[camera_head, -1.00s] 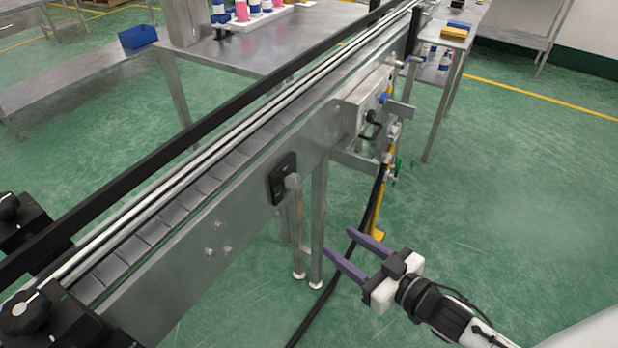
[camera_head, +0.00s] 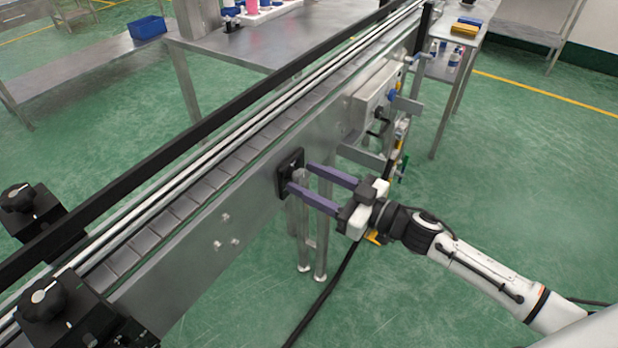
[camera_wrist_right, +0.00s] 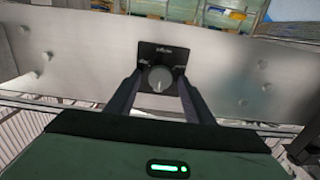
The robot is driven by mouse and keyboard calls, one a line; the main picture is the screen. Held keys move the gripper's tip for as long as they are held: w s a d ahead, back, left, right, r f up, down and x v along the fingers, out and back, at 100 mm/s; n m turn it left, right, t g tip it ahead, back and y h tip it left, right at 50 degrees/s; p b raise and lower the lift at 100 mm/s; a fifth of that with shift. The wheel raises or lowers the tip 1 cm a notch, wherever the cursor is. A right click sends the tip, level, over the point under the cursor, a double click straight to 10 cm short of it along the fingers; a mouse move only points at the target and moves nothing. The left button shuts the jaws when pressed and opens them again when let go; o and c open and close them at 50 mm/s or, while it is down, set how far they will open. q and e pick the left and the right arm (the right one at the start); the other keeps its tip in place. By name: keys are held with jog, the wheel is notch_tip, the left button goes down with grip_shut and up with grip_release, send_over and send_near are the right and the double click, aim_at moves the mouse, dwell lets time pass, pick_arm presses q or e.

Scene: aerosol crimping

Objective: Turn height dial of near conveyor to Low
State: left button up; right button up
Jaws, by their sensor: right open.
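The near conveyor (camera_head: 200,232) runs diagonally across the head view. Its height dial (camera_wrist_right: 159,78) is a round grey knob on a black plate (camera_wrist_right: 163,54) in the right wrist view; a label on the plate is too small to read. In the head view the black plate (camera_head: 288,170) is on the conveyor's side, and the knob is hard to make out there. My right gripper (camera_head: 298,176) is open, with its two purple fingers pointing at the plate. In the wrist view the fingertips stand on both sides of the knob; contact cannot be told. My left gripper is not in view.
Black clamps with knobs (camera_head: 45,298) sit at the conveyor's near end. A grey control box (camera_head: 375,98) and metal legs are beyond the dial. A black cable (camera_head: 328,290) hangs to the floor.

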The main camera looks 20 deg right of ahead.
jog(key=shift+w+a, duration=0.15)
jog(key=shift+w, duration=0.05)
jog(key=c, duration=1.1)
jog(key=shift+o, duration=0.2)
